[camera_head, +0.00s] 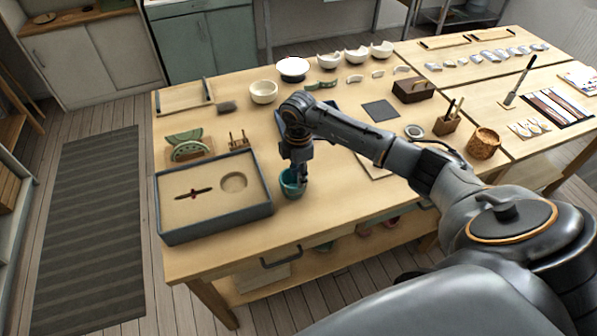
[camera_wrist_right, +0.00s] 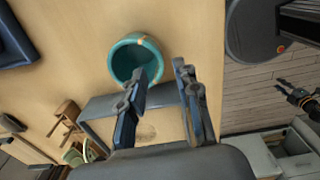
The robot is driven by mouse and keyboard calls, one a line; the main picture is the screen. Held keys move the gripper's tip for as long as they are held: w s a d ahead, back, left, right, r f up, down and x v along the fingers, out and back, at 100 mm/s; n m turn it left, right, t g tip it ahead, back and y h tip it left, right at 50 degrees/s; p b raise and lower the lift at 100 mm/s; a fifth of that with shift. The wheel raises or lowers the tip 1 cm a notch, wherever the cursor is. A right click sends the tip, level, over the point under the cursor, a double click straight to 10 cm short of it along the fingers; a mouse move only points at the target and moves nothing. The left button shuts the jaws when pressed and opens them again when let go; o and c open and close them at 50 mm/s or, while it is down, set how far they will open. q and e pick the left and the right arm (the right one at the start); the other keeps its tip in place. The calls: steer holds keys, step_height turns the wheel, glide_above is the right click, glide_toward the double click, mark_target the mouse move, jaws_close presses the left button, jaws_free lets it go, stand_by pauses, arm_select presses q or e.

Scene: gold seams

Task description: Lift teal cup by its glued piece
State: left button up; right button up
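The teal cup (camera_head: 291,187) stands upright on the workbench, right of the grey-rimmed tray. In the right wrist view the cup (camera_wrist_right: 119,61) shows its open mouth and a small gold mark (camera_wrist_right: 140,42) on its rim. My right gripper (camera_head: 300,176) is over the cup, pointing down. In the wrist view its fingers (camera_wrist_right: 160,70) are apart, one overlapping the cup's mouth and the other outside its wall. I cannot tell whether either finger touches the cup. A dark gripper-like part, probably my left gripper (camera_wrist_right: 297,92), shows small at the wrist view's right edge.
The grey-rimmed tray (camera_head: 221,222) stands close left of the cup, holding a dark slim tool. Green pieces (camera_head: 186,146) and a small wooden rack (camera_head: 238,140) lie behind the tray. White bowls (camera_head: 263,91) stand at the back. The bench's front edge is near the cup.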

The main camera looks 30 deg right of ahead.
steer(key=shift+f+b, duration=1.35)
steer(key=shift+f, duration=1.05)
jaws_close()
